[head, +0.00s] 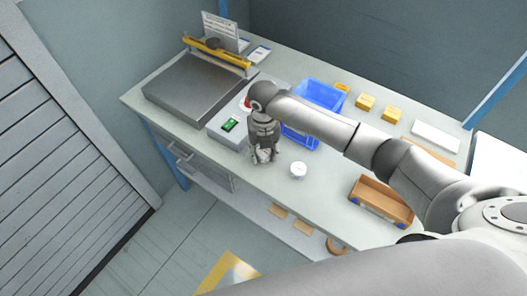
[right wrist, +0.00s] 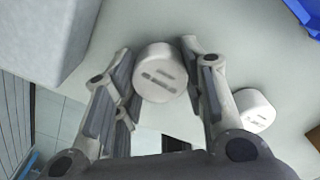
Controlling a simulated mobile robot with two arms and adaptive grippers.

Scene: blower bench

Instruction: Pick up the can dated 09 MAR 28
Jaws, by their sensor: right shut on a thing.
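My right gripper (head: 262,155) points down over the bench, just in front of the grey box with the green display. In the right wrist view its fingers (right wrist: 158,52) are shut on a white can (right wrist: 160,75) with dark print on its top. The print is too blurred to read, so I cannot tell its date. A second white can (head: 298,171) stands on the bench to the right of the gripper. It also shows in the right wrist view (right wrist: 254,110), right of the fingers, its print unreadable. My left gripper is not in view.
The grey box (head: 231,128) stands close to the gripper, with a blue crate (head: 320,94) behind. A large grey machine (head: 188,92) with a yellow bar is at the left. A brown tray (head: 381,203) lies at the right. The bench's front edge is near the gripper.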

